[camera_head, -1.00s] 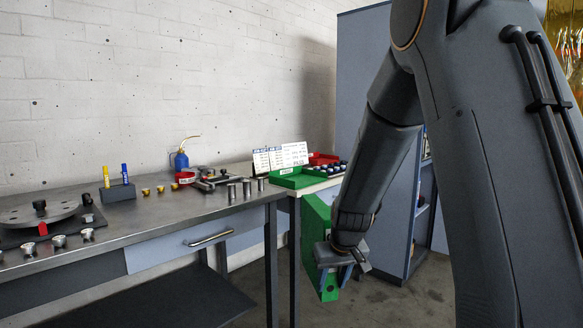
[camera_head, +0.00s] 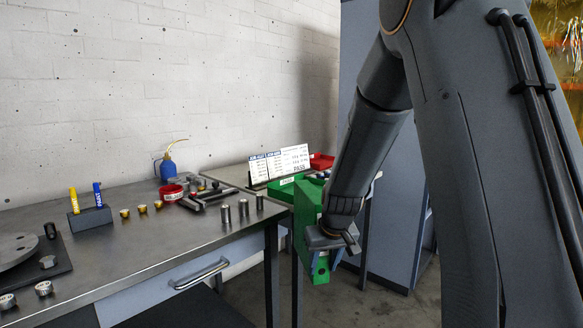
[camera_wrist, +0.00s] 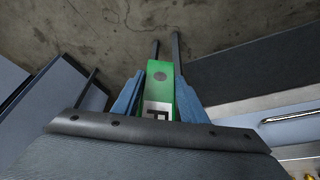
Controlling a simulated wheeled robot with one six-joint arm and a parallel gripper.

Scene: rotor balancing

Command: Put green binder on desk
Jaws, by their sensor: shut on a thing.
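My gripper (camera_head: 329,254) is shut on the green binder (camera_head: 302,212), which hangs upright in the air in front of the smaller table behind it. In the wrist view the binder (camera_wrist: 160,82) sits between the two blue fingers (camera_wrist: 158,98), with a round hole and a white label on its spine. The grey metal desk (camera_head: 200,237) stands to the left of the binder, with a drawer in its front. My arm hides part of the binder's right side.
On the desk stand a pen block (camera_head: 90,219), several metal cylinders (camera_head: 243,208), a red cup (camera_head: 171,193), a blue oil can (camera_head: 168,168) and a balancing plate (camera_head: 18,252). A green tray (camera_head: 284,188) lies on the smaller table. The desk's front middle is clear.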

